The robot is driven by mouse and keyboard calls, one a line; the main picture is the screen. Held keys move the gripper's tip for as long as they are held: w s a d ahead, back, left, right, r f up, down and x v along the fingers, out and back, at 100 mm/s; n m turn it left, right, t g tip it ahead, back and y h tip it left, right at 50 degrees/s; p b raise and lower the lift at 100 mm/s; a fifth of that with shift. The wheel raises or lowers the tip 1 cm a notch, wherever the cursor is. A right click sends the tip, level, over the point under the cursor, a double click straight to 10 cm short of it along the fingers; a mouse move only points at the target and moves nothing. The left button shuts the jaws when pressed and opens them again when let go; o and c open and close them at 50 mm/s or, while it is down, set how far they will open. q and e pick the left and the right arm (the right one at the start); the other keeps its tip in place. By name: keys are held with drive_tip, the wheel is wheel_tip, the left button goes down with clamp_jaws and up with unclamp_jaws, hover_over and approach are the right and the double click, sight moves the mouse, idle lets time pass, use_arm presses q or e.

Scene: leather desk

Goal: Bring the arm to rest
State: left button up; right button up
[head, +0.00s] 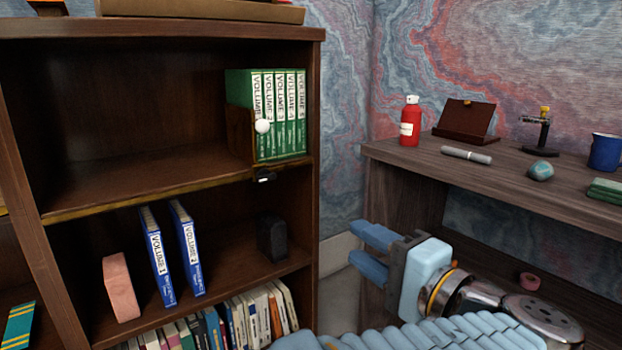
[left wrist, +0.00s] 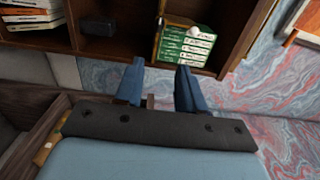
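My left gripper (head: 358,243) is in front of the gap between the bookshelf and the desk, lower right of centre in the head view. Its two blue fingers are apart with nothing between them. The left wrist view shows the same open, empty fingers (left wrist: 160,78), pointing toward the shelf. A row of green volumes (head: 280,112) stands upright on the upper shelf, apart from the gripper; they also show beyond the fingers in the left wrist view (left wrist: 185,52). My right gripper is not in view.
The bookshelf (head: 310,215) holds two leaning blue volumes (head: 158,258), a pink block (head: 119,288) and a dark block (head: 271,238). The desk (head: 450,172) at right carries a red bottle (head: 410,122), a grey cylinder (head: 466,155) and a blue mug (head: 605,152).

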use_arm(q)
drive_tip(key=w+a+f+m+g+h, duration=0.1)
drive_tip(key=w+a+f+g+h, duration=0.15)
drive_tip(key=f, duration=0.85)
drive_tip(key=w+a+f+m+g+h, duration=0.1)
drive_tip(key=w+a+f+g, duration=0.25)
drive_tip(key=f, duration=0.85)
drive_tip(key=w+a+f+m+g+h, duration=0.1)
drive_tip(key=w+a+f+g+h, duration=0.15)
drive_tip(key=f, duration=0.85)
drive_tip(key=s+a+f+n+g+h, duration=0.2)
drive_tip(key=s+a+f+n+h, duration=0.25)
drive_tip(key=f, duration=0.45)
drive_tip(key=s+a+f+n+g+h, duration=0.1)
drive_tip(key=s+a+f+n+g, duration=0.15)
drive_tip(key=s+f+n, duration=0.55)
drive_tip(key=s+a+f+n+g+h, duration=0.1)
drive_tip(key=s+a+f+n+h, duration=0.3)
drive_tip(key=f, duration=0.6)
wheel_tip(320, 180, up, 15)
drive_tip(key=s+p, duration=0.1)
drive_tip(key=p, duration=1.3)
drive_tip(key=shift+s+f+m+y+p, duration=0.15)
drive_tip(key=shift+s+m+y+p, duration=0.2)
drive_tip(key=shift+m+p, duration=0.1)
